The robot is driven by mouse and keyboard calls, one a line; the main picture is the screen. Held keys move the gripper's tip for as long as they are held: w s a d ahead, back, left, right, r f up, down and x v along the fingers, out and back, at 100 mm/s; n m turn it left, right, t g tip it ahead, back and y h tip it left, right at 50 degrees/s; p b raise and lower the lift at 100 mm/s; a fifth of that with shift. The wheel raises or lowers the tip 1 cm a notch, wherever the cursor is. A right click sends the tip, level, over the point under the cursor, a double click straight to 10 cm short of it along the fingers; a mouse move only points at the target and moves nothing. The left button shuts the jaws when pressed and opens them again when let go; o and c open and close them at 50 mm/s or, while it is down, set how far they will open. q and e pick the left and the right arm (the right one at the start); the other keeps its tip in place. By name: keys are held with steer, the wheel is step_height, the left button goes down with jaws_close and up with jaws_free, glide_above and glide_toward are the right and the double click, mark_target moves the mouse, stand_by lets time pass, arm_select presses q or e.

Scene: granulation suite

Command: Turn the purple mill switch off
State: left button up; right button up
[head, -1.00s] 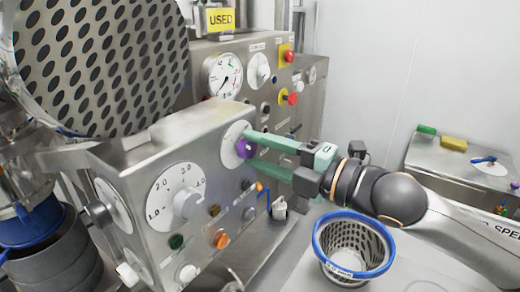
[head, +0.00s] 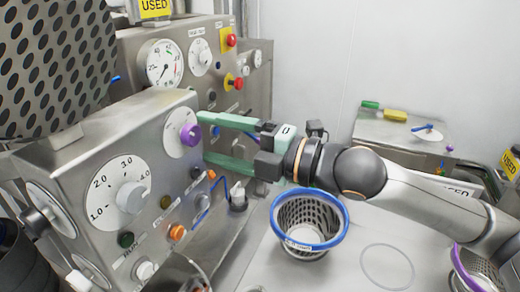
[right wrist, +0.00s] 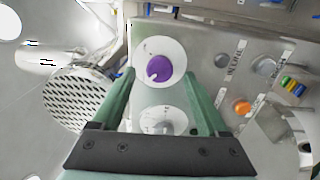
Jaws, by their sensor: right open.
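The purple mill switch (head: 190,134) is a round knob on a white dial plate (head: 174,142), on the slanted steel panel at left centre. In the right wrist view the purple knob (right wrist: 159,67) lies between the finger lines, with a pale mark at its lower left. My right gripper (head: 204,138) is open, its two green fingers pointing at the knob. The upper fingertip is close to the knob's right side and the lower one is below right of it. Contact with the knob cannot be told. My left gripper is not in view.
A numbered grey dial (head: 131,197) sits left of the switch. Green (head: 126,240) and orange (head: 177,232) buttons lie below. A blue-rimmed basket (head: 308,220) stands below my right arm. Red stop buttons (head: 231,40) are on the panel behind.

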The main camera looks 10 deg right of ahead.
steer(key=v, duration=1)
